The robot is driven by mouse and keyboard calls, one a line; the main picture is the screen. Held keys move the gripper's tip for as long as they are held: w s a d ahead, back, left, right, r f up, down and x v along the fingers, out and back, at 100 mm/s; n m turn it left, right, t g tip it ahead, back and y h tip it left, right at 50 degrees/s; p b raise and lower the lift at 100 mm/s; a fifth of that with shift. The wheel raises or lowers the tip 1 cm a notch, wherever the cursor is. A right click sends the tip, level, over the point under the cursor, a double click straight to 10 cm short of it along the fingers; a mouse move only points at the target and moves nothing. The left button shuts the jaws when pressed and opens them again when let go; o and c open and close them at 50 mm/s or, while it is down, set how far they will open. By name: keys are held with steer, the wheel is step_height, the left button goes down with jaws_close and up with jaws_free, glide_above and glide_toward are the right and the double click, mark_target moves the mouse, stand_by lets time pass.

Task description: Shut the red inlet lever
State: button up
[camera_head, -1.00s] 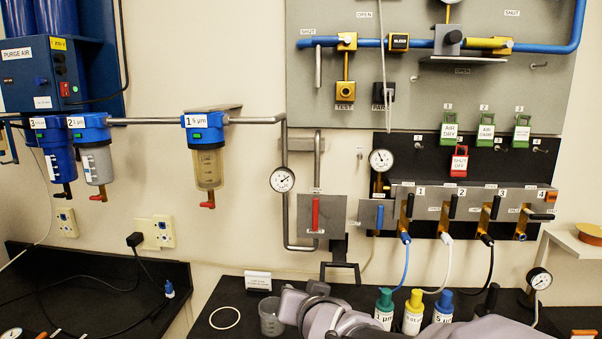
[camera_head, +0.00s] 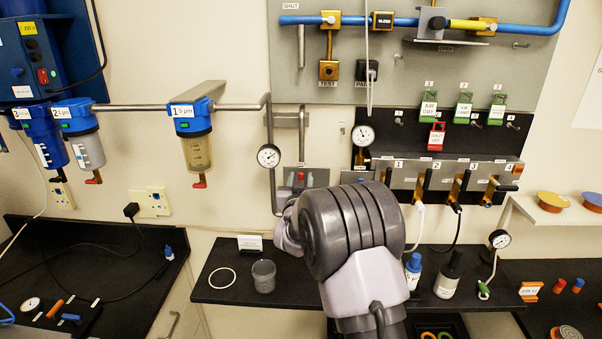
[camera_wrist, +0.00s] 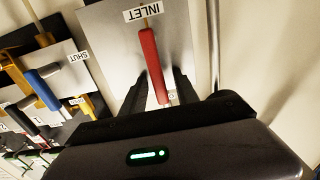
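The red inlet lever (camera_wrist: 148,55) fills the middle of the wrist view, on a grey metal plate (camera_wrist: 108,42) under an upside-down INLET label (camera_wrist: 143,13). My gripper (camera_wrist: 162,73) has one dark finger on each side of the lever, apart from each other, with the lever between them. A narrow gap seems to show on each side; contact is not clear. In the head view only the upper part of the red lever (camera_head: 300,177) shows; my arm hides the rest and my gripper's fingertips.
A blue lever (camera_wrist: 42,74) labelled SHUT is beside the inlet plate in the wrist view. A pressure gauge (camera_head: 268,157) and vertical pipe stand left of the inlet. Below, the black bench (camera_head: 215,290) holds a beaker (camera_head: 263,276) and bottles (camera_head: 448,274).

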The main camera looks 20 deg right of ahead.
steer(key=shift+x, duration=1.35)
steer(key=shift+c, duration=0.5)
jaws_close()
